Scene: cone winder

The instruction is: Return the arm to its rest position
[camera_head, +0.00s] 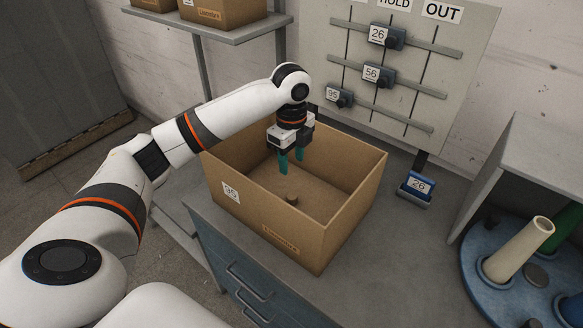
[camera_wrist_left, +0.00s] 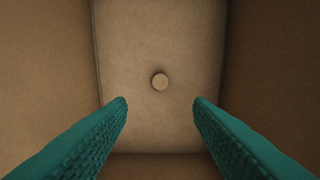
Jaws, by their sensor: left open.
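My left arm reaches in from the left in the head view. Its gripper (camera_head: 291,162) points down inside the cardboard box (camera_head: 300,237) labelled 95. The green fingers are apart with nothing between them. In the left wrist view the open fingers (camera_wrist_left: 160,102) frame the box floor (camera_wrist_left: 160,130). A small round peg (camera_wrist_left: 160,81) stands on the floor, apart from the fingers; it also shows in the head view (camera_head: 292,200). My right gripper is not in view.
The box stands on a grey worktop (camera_head: 390,270) over blue drawers (camera_head: 240,280). Behind is a board (camera_head: 350,45) with tags 26, 56 and 95. A blue holder (camera_head: 415,190) marked 26 is right of the box. A cream cone (camera_head: 518,250) stands on a blue disc at right. A shelf (camera_head: 240,32) holds boxes.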

